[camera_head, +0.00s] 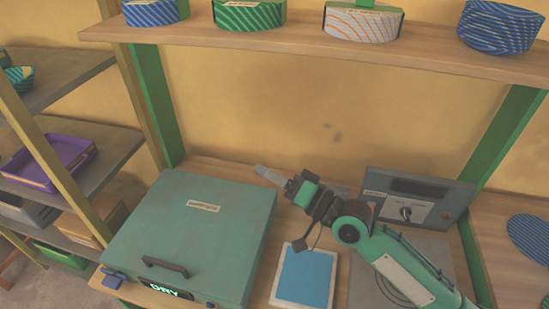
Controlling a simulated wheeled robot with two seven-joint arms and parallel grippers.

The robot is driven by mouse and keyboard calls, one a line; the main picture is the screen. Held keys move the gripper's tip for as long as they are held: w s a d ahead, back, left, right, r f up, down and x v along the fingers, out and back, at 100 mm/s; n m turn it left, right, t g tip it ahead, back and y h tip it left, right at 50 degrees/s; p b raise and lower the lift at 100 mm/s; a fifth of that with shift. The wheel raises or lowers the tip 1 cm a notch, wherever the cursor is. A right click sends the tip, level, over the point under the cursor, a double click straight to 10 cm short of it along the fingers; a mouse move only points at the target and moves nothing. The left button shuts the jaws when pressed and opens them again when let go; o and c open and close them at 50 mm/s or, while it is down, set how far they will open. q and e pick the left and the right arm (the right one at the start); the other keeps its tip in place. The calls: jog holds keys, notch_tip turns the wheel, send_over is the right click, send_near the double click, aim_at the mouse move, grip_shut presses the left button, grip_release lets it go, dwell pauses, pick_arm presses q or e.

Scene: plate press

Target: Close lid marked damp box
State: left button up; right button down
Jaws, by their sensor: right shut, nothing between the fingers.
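A teal box (190,235) stands on the wooden bench at the lower left, its flat lid down. The lid bears a small pale label (203,206), too small to read, and a dark handle (165,267) near its front edge. A display at the box's front reads "DRY" (166,288). My right gripper (262,171) is shut and empty, pointing left near the lid's back right corner. I cannot tell whether it touches the lid. My left gripper is not in view.
A blue pad with a white border (306,276) lies right of the box. A grey panel with a knob (418,200) stands behind my right arm. Patterned round items line the shelf above (300,40). A purple tray (48,162) sits on the left shelves.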

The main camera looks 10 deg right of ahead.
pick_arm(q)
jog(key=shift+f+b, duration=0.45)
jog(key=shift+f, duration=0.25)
pick_arm(e)
jog(key=shift+s+a+f, duration=0.35)
jog(key=shift+s+f, duration=0.35)
jog(key=shift+s, duration=0.1)
jog(key=shift+s+a+f, duration=0.3)
jog(key=shift+s+f, duration=0.35)
jog(key=shift+s, duration=0.1)
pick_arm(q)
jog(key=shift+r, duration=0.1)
